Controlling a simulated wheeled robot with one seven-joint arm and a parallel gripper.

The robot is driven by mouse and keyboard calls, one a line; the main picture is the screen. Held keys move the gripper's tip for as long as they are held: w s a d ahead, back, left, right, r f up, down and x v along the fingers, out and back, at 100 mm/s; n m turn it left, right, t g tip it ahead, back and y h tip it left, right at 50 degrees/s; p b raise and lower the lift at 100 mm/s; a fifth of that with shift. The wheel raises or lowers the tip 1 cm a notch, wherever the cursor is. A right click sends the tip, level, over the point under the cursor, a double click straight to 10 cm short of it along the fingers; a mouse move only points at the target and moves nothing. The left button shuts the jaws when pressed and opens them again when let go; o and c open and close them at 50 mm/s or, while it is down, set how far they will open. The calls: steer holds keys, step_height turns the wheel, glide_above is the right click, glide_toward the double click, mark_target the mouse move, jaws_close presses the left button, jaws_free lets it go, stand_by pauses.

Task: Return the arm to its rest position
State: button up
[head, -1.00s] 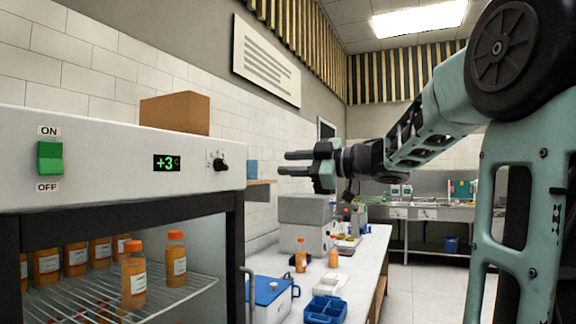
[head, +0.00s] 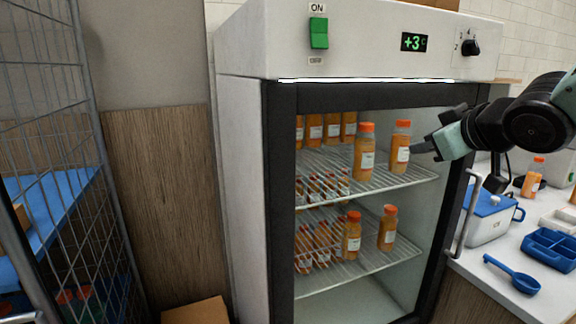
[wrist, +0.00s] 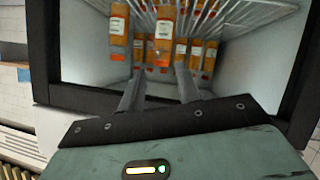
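My gripper (head: 432,132) is at the right side of the open fridge front, close to an orange-capped juice bottle (head: 400,147) on the upper shelf. I cannot tell from the head view whether it touches that bottle. In the wrist view my gripper (wrist: 160,82) has its two fingers apart, with nothing clearly held between them. Several juice bottles (wrist: 163,35) show beyond the fingertips inside the fridge. My arm reaches in from the right edge of the head view.
The fridge (head: 245,170) has an upper wire shelf (head: 385,182) and a lower one, both with bottles. Right of it, the counter (head: 480,265) carries a blue-lidded box (head: 490,222), blue tray (head: 550,248), blue spoon (head: 515,275) and bottle (head: 532,178). A wire cage (head: 45,110) stands left.

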steer(key=s+a+f+g, duration=0.4)
steer(key=s+a+f, duration=0.3)
steer(key=a+f, duration=0.15)
steer(key=s+a+f+g, duration=0.2)
steer(key=s+f+g, duration=0.1)
steer(key=s, duration=0.4)
steer(key=s+a+f+n+g+h, duration=0.1)
steer(key=s+a+f+g, duration=0.1)
steer(key=s, duration=0.6)
steer(key=s+a+f+g, duration=0.2)
steer(key=s+f+g, duration=0.1)
steer(key=s+f, duration=0.3)
steer(key=shift+s+n+g, duration=0.3)
steer(key=shift+s+g, duration=0.1)
steer(key=shift+s, duration=0.45)
steer(key=shift+w, duration=0.15)
steer(key=shift+c, duration=0.2)
